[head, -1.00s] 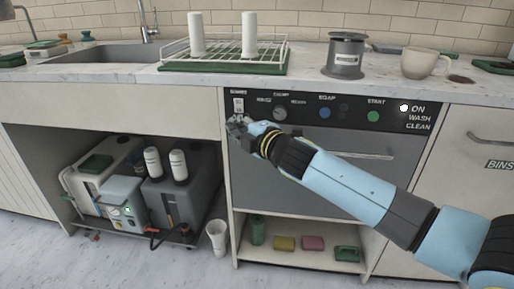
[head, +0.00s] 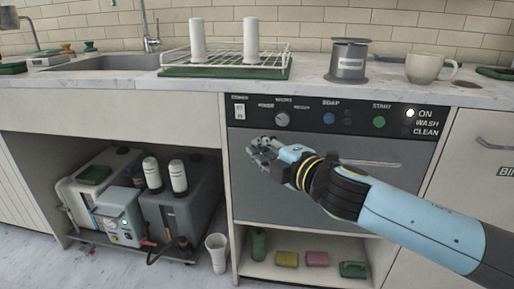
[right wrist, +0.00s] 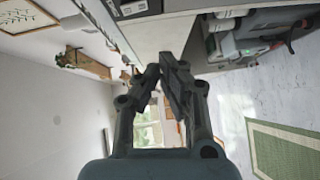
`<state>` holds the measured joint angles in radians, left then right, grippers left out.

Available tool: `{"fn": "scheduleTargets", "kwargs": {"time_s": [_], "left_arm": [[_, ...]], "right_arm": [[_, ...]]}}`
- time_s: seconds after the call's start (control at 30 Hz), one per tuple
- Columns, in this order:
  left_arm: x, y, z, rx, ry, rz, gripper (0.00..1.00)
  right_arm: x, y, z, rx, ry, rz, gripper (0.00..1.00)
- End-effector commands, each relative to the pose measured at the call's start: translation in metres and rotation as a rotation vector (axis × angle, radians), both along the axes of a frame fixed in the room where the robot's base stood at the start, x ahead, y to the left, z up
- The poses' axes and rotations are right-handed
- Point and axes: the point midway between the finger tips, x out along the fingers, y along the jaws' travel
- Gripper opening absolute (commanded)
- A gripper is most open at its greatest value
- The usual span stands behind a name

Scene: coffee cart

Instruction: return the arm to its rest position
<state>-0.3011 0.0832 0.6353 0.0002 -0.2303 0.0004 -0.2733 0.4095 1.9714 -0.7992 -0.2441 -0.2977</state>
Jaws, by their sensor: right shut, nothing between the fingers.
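My right arm (head: 415,220) comes in from the lower right in the head view, light blue with dark joints. My right gripper (head: 255,148) is shut and empty, in front of the grey dishwasher door, below the control panel (head: 335,116). In the right wrist view the two dark fingers (right wrist: 163,72) are together at the tips with nothing between them. My left gripper does not show in any view.
The counter above holds a drying rack (head: 225,70), a grey canister (head: 348,62) and a beige mug (head: 430,67). Grey tanks (head: 180,210) stand in the open bay at left, with a white cup (head: 217,252) on the floor. A low shelf (head: 300,272) holds several coloured items.

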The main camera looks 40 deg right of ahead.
Motion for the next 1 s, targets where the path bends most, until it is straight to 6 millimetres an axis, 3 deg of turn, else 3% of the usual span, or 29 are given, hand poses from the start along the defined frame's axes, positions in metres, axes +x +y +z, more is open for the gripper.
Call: {"fn": "scheduleTargets", "kwargs": {"time_s": [0.33,0.37,0.47,0.57,0.67,0.8,0.87,1.0], "left_arm": [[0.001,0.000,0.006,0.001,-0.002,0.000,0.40],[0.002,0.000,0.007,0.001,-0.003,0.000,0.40],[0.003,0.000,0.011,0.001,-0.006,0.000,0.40],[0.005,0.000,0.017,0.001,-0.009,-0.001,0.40],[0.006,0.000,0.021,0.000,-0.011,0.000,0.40],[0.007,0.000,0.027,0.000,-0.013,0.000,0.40],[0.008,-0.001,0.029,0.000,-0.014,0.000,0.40],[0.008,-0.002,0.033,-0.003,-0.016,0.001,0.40]], "right_arm": [[-0.001,0.003,0.002,0.018,0.002,-0.008,0.00],[-0.003,0.001,-0.007,0.026,0.020,-0.018,0.00],[-0.012,-0.008,-0.051,0.076,0.107,-0.062,0.00],[-0.034,-0.017,-0.121,0.174,0.243,-0.130,0.00],[-0.071,-0.022,-0.198,0.302,0.392,-0.216,0.00],[-0.142,-0.018,-0.293,0.483,0.589,-0.356,0.00],[-0.179,-0.013,-0.329,0.560,0.668,-0.424,0.00],[-0.274,0.007,-0.398,0.730,0.842,-0.602,0.00]]}}
